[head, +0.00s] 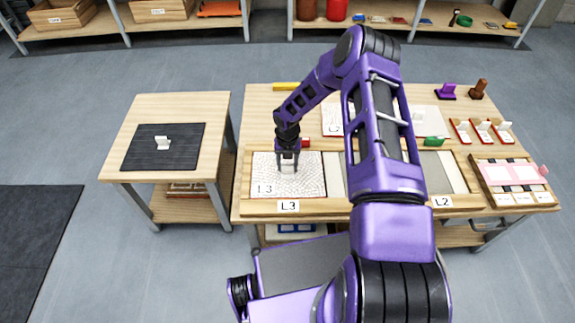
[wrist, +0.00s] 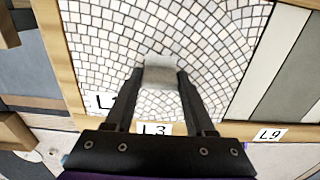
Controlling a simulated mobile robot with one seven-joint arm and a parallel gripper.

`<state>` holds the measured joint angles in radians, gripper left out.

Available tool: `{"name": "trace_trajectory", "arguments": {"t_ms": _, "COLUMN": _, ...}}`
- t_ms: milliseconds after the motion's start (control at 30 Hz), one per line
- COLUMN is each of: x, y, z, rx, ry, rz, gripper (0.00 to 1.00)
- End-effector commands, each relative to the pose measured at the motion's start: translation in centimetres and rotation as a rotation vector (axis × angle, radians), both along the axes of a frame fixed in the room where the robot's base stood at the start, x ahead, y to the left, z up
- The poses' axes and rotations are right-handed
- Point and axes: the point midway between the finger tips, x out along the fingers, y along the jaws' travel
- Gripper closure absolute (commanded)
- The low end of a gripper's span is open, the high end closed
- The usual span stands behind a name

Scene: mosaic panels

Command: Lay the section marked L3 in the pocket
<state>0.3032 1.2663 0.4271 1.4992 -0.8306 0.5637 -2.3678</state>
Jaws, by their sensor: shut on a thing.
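The section marked L3 (head: 308,184) is a pale mosaic panel with an L3 label at its front left corner. A small block-shaped grip (wrist: 160,72) stands up from its middle. My gripper (head: 288,155) is above the panel, its two fingers shut on that grip. The panel lies over the left pocket of the wooden frame (head: 375,206), whose front rail carries an L3 tag (head: 288,206). Its edges line up with the pocket in the wrist view (wrist: 95,50). I cannot tell whether it sits flush on the pocket floor.
Grey and white strips (wrist: 290,60) fill the frame to the right. A side table (head: 113,110) with a dark mat (head: 140,158) and a small white block stands left. A tray with pink and white pieces (head: 512,172) is at the right. My arm hides the frame's middle.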

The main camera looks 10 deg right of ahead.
Motion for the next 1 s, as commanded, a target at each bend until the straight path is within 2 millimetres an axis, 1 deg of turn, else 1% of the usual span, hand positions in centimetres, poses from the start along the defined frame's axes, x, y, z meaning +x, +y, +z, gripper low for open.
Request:
{"name": "trace_trajectory", "arguments": {"t_ms": 67, "x": 0.0, "y": 0.0, "z": 0.1, "rx": 0.0, "ry": 0.001, "rz": -0.001, "gripper": 1.0}}
{"name": "trace_trajectory", "arguments": {"t_ms": 100, "x": -0.1, "y": 0.0, "z": 0.0, "rx": 0.0, "ry": 0.003, "rz": -0.001, "gripper": 0.38}}
{"name": "trace_trajectory", "arguments": {"t_ms": 233, "x": -0.1, "y": 0.0, "z": 0.0, "rx": 0.0, "ry": 0.003, "rz": -0.001, "gripper": 0.15}}
{"name": "trace_trajectory", "arguments": {"t_ms": 500, "x": -0.1, "y": 0.0, "z": 0.1, "rx": -0.001, "ry": 0.002, "rz": -0.001, "gripper": 0.15}}
{"name": "trace_trajectory", "arguments": {"t_ms": 633, "x": 0.0, "y": -0.1, "z": 1.0, "rx": -0.001, "ry": 0.001, "rz": -0.002, "gripper": 0.15}}
{"name": "trace_trajectory", "arguments": {"t_ms": 767, "x": 0.0, "y": -0.1, "z": 3.2, "rx": -0.001, "ry": -0.001, "rz": -0.002, "gripper": 0.15}}
{"name": "trace_trajectory", "arguments": {"t_ms": 1000, "x": 0.0, "y": -0.1, "z": 8.4, "rx": -0.001, "ry": -0.001, "rz": -0.002, "gripper": 0.15}}
